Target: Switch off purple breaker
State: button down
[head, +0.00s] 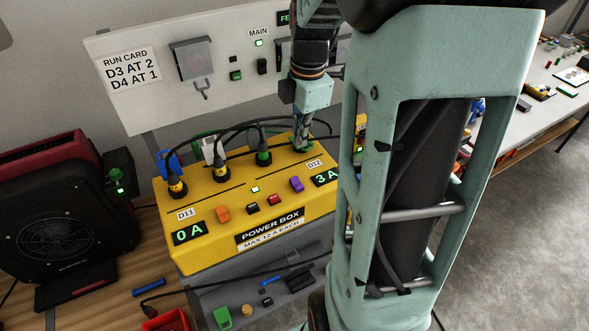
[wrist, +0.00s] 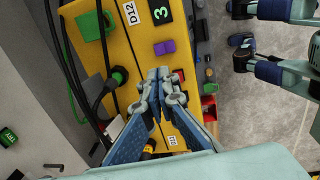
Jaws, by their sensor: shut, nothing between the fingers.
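The purple breaker (head: 296,184) is a small rocker on the sloped front of the yellow power box (head: 330,205), near the D12 label. It also shows in the wrist view (wrist: 164,47), just beyond my fingertips. My gripper (head: 303,144) is over the right rear part of the box, behind the purple breaker in the head view. In the wrist view its fingers (wrist: 159,73) are closed together, empty and apart from the breaker in the picture. The height of the fingertips above the box is hard to tell.
An orange breaker (head: 222,214), black switch (head: 253,208) and red switch (head: 274,199) share the panel. Displays read 0 A (head: 189,233) and 3 A (head: 325,178). Plugs with cables (head: 219,168) stand along the box's rear. A black fan (head: 50,230) stands left.

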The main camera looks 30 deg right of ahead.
aim_at(295, 180)
jog(key=f, duration=0.4)
jog(key=w+f, duration=0.1)
jog(key=f, duration=0.4)
jog(key=f+p, duration=0.1)
jog(key=f, duration=0.3)
jog(key=shift+w+f, duration=0.35)
jog(key=shift+f, duration=0.05)
jog(key=shift+f, duration=0.1)
jog(key=shift+w+f+b, duration=0.2)
jog(key=shift+f+b, duration=0.35)
jog(key=shift+b, duration=0.25)
jog(key=shift+r, duration=0.25)
jog(key=shift+s, duration=0.1)
